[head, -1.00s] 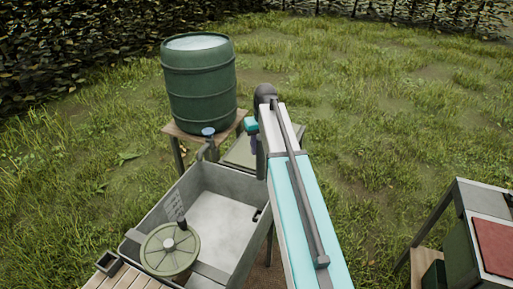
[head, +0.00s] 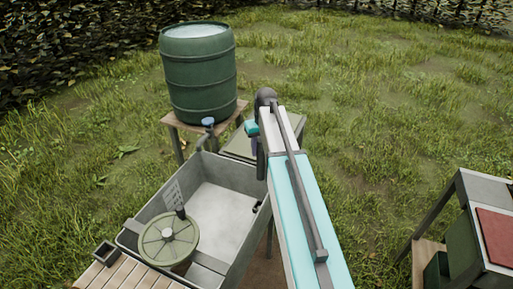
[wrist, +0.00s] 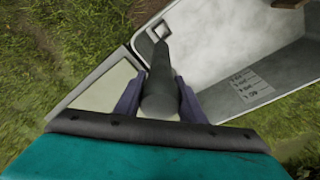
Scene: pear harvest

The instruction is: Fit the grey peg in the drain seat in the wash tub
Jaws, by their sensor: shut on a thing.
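My gripper (wrist: 160,92) has its purple fingers shut on the grey peg (wrist: 161,102). The peg is dark and round, and points away from the wrist camera. A small square frame, seemingly the drain seat (wrist: 153,34), lies in the tub corner just past the peg's far end. I cannot tell whether they touch. The wash tub (head: 226,222) is a grey basin; its pale inside also fills the upper right of the wrist view (wrist: 222,45).
A green barrel (head: 199,75) with a blue-topped tap (head: 208,122) stands behind the tub. A round olive lid (head: 168,241) covers the near left of the tub. A pale panel (wrist: 105,88) adjoins the tub. A stand with a red top (head: 496,240) is at right.

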